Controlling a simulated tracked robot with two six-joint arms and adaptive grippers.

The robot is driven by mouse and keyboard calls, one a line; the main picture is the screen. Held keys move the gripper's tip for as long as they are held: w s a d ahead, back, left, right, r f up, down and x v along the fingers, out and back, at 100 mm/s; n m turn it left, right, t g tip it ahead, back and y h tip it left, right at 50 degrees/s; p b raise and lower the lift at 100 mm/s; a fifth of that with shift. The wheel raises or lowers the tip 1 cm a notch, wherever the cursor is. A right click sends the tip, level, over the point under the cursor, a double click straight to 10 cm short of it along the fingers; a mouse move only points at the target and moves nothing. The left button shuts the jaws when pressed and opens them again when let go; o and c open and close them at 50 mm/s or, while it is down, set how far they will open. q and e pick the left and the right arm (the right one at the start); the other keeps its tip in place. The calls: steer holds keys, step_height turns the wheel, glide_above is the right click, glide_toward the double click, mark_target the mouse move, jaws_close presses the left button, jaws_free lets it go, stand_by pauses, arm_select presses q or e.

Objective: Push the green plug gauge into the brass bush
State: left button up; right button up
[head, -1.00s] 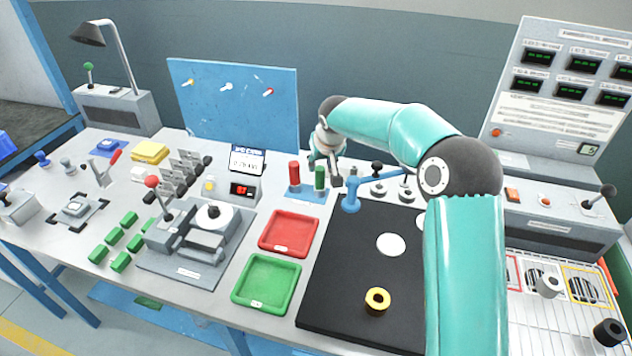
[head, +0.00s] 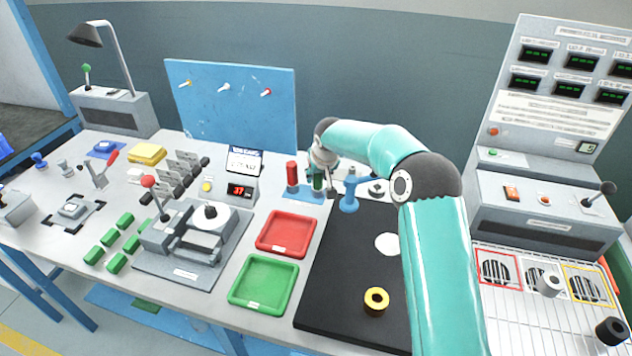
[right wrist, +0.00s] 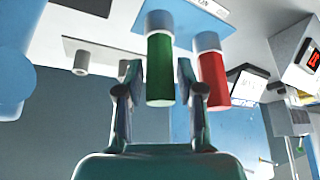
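The green plug gauge (head: 317,182) stands upright in a blue stand beside the red gauge (head: 292,174). My right gripper (head: 324,184) is at the green gauge and partly hides it. In the right wrist view the green gauge (right wrist: 160,70) is between the two spread fingers of my right gripper (right wrist: 160,82), with a narrow gap visible on the left side. The red gauge (right wrist: 211,76) is just outside the right finger. The brass bush (head: 376,301), a yellow ring with a dark hole, sits on the black mat (head: 325,285). My left gripper is out of view.
A red tray (head: 262,247) and a green tray (head: 240,303) lie left of the mat. A blue post (head: 349,192) stands right of the gauges, close to my right gripper. A white disc (head: 387,244) lies on the mat behind the bush.

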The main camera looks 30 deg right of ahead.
jaws_close()
steer(key=shift+r+p, duration=1.7)
steer(key=shift+r, duration=0.95)
